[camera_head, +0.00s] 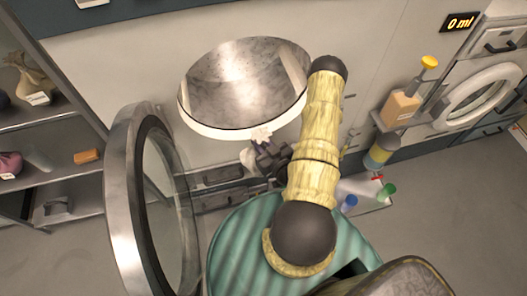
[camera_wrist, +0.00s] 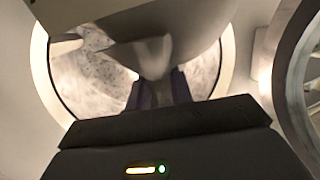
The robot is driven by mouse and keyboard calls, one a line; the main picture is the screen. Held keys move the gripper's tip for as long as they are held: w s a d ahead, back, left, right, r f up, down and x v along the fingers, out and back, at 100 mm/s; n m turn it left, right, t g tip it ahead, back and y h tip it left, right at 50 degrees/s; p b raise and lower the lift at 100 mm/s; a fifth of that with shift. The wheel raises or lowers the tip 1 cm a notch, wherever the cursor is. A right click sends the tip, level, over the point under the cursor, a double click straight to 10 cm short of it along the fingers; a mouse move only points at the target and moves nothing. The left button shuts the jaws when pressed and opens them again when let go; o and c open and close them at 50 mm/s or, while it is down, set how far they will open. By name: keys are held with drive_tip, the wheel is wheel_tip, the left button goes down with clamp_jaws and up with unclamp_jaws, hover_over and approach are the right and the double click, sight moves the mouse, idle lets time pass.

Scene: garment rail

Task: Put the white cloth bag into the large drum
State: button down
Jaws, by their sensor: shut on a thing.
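The large drum (camera_head: 228,131) is a round metal opening with a pale rim in the wall, and its inside looks empty where it shows. Its rim also shows in the wrist view (camera_wrist: 42,75). My gripper (camera_head: 262,148) is just below the drum's lower rim, beside my arm. It is shut on the white cloth bag (camera_head: 248,157), of which only small pale parts show around the fingers. In the wrist view the bag (camera_wrist: 130,22) is a blurred grey-white shape pinched between the fingers (camera_wrist: 158,88), in front of the drum opening. My arm and gripper hide much of it.
The round glass door (camera_head: 122,195) stands open left of the drum. Shelves (camera_head: 60,125) with small items are at far left. A soap dispenser (camera_head: 402,106) and a smaller round-door machine (camera_head: 440,115) are at right. Bottles (camera_head: 387,190) stand low at right.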

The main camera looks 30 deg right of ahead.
drive_tip(key=shift+w+d+f+b, duration=0.1)
drive_tip(key=shift+w+d+b, duration=0.15)
drive_tip(key=shift+w+b, duration=0.5)
drive_tip(key=shift+w+d+r+b, duration=0.1)
drive_tip(key=shift+w+d+b, duration=0.1)
drive_tip(key=shift+w+b, duration=0.55)
drive_tip(key=shift+w+d+f+b, duration=0.1)
drive_tip(key=shift+w+d+b, duration=0.15)
drive_tip(key=shift+w+b, duration=0.5)
drive_tip(key=shift+w, duration=0.35)
drive_tip(key=shift+w+d+f, duration=0.3)
drive_tip(key=shift+w+d, duration=1.7)
drive_tip(key=shift+w, duration=4.9)
drive_tip(key=shift+w+d+f, duration=0.3)
drive_tip(key=shift+w+d, duration=1.7)
drive_tip(key=shift+w, duration=4.9)
wheel_tip(320, 180, down, 6)
drive_tip(key=b, duration=0.6)
drive_tip(key=shift+f, duration=0.2)
drive_tip(key=c, duration=1.2)
unclamp_jaws()
drive_tip(key=shift+o, duration=0.2)
drive_tip(key=shift+s, duration=0.1)
